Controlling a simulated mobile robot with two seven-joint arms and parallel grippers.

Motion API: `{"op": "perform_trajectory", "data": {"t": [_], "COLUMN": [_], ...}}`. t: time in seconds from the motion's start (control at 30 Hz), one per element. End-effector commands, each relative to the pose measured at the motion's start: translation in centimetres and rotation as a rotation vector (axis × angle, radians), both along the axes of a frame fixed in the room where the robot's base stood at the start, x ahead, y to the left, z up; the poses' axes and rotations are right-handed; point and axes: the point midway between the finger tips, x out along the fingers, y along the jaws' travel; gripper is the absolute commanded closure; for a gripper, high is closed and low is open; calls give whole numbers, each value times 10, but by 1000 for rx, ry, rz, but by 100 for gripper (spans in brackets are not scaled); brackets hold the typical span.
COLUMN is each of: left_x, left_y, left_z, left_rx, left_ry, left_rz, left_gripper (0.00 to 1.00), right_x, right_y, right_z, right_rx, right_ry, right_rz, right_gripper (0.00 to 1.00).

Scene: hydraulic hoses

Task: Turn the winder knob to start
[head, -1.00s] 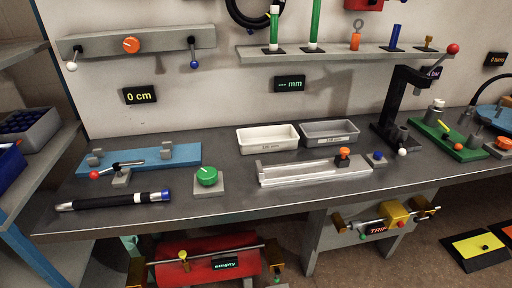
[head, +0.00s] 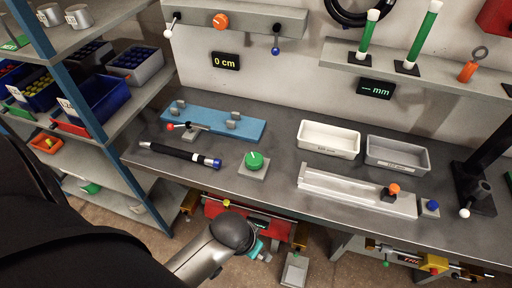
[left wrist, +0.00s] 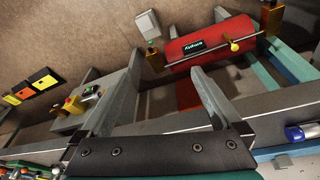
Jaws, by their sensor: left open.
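Several knobs show and none is labelled winder, so I cannot tell which one is meant. In the head view an orange knob (head: 221,21) sits on the grey wall rail between two levers. A green knob (head: 254,160) sits on a grey block on the bench. A small orange knob (head: 393,189) is on the light metal rail fixture. In the left wrist view my left gripper (left wrist: 165,66) is open and empty, below bench height near the red drum (left wrist: 212,42). In the head view my left arm is at lower left; its fingers are not clearly seen.
A shelf rack with blue bins (head: 98,102) stands at left. The bench holds a black hose (head: 180,153), a blue plate fixture (head: 215,124), a white tray (head: 329,140) and a grey tray (head: 397,155). A "0 cm" display (head: 226,61) is on the wall.

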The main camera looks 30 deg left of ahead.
Motion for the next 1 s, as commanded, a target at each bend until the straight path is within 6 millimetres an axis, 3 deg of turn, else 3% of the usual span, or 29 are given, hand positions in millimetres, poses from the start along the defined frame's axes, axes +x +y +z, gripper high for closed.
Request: {"op": "perform_trajectory", "data": {"t": [0.03, 0.1, 0.2, 0.47, 0.67, 0.8, 1.0], "left_x": [12, 27, 46, 98, 141, 170, 194], "left_y": [-4, -11, -18, -5, 34, 69, 109], "left_z": [43, 81, 106, 132, 153, 176, 208], "left_rx": [-23, -68, -120, -164, -150, -143, -152], "left_ry": [-15, -9, 29, 146, 211, 232, 243], "left_rz": [24, 81, 177, 494, 842, 1123, 1445], "left_gripper": [1, 1, 1, 1, 1, 1, 1], "right_x": [0, -1, -2, -2, -2, -3, -3], "right_y": [1, 3, 6, 10, 9, 8, 5], "right_z": [20, 33, 40, 47, 48, 48, 48], "right_rx": [2, 4, 8, 13, 11, 10, 6], "right_ry": [1, 2, 4, 5, 6, 5, 5], "right_rz": [0, -1, -1, -3, -3, -3, -2], "right_gripper": [50, 50, 50, 50, 50, 50, 50]}}
